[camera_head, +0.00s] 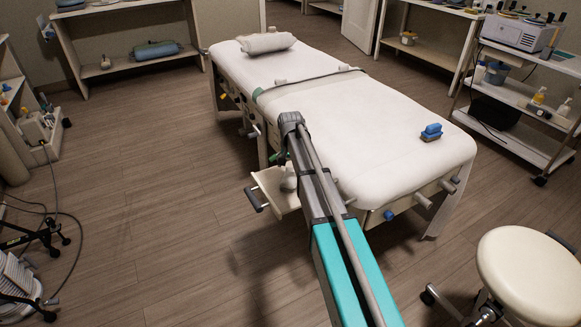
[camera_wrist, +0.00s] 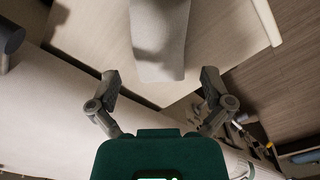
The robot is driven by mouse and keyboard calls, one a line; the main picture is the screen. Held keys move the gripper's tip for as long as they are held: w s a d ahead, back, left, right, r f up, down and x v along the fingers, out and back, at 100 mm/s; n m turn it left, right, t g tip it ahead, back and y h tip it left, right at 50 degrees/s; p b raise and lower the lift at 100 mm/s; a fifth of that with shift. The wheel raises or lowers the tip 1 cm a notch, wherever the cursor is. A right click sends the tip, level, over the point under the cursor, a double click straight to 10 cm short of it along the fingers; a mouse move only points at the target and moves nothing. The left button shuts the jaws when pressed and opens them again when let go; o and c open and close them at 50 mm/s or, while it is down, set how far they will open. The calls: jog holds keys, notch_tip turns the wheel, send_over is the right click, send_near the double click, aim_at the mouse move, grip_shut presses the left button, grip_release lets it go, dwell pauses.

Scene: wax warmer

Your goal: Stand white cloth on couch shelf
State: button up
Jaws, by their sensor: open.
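The couch shelf (camera_head: 268,182) is a pale board sticking out from the side of the couch. In the wrist view the board (camera_wrist: 205,40) fills the top middle. A pale upright piece that looks like the white cloth (camera_wrist: 158,45) is over this board, its near end between my fingers. My gripper (camera_wrist: 159,76) is open, with a gap between each finger and the piece. Whether the piece rests fully on the board I cannot tell. In the head view my arm hides most of the gripper and the cloth.
The white couch (camera_head: 345,120) carries a rolled towel (camera_head: 267,43) at its far end and a blue block (camera_head: 432,131) near its right edge. A round stool (camera_head: 530,270) stands front right, a trolley (camera_head: 520,100) behind it. The floor left of the couch is clear.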

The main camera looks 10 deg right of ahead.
jog(key=shift+r+p, duration=1.3)
jog(key=shift+r, duration=0.05)
jog(key=shift+r, duration=0.1)
dwell(0.4)
jog(key=s+d+n, duration=0.1)
jog(key=s+n, duration=0.4)
jog(key=s, duration=2.3)
notch_tip(320, 180, up, 20)
jog(key=p, duration=2)
jog(key=shift+s, duration=0.35)
jog(key=shift+r, duration=0.1)
